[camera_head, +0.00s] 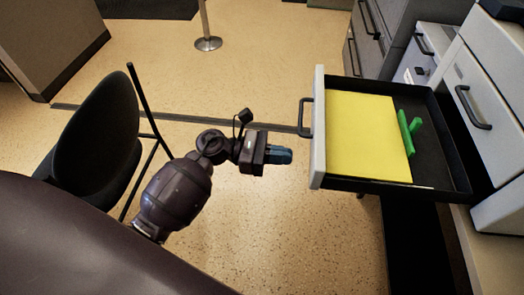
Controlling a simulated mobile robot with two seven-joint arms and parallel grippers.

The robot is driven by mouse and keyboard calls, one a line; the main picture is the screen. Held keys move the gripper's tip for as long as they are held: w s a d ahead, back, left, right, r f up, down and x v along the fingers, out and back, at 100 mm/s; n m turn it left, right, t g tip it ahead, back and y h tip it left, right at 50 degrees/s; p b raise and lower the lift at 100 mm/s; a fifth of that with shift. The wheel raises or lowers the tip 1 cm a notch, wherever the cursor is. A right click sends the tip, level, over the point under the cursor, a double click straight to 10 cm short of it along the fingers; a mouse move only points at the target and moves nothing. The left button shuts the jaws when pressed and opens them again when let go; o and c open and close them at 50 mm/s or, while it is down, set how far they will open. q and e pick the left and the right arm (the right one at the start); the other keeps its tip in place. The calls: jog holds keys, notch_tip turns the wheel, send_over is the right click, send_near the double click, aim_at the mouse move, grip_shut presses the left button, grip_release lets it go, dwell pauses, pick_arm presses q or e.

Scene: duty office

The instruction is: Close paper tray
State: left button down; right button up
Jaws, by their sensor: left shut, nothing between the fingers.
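The paper tray (318,130) is an open drawer at the right of the head view, with a light grey front, a dark handle (304,118) and black inner walls. It is pulled out to the left from a cabinet. A yellow sheet or pad (362,135) and green items (408,130) lie in it. My left gripper (288,155) is shut and empty. In the picture it is just left of the tray front and below the handle, with a visible gap between. My right gripper is not in view.
A black chair (98,130) stands at the left. A metal post (207,42) stands on the floor at the top. Grey cabinets with handles (472,108) fill the right side. The speckled floor (300,230) below the gripper is clear.

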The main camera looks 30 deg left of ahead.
aim_at(312, 159)
pick_arm(q)
jog(key=x, duration=0.4)
jog(key=shift+d, duration=0.1)
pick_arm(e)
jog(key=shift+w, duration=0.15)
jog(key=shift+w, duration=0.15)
pick_arm(q)
jog(key=shift+d, duration=0.1)
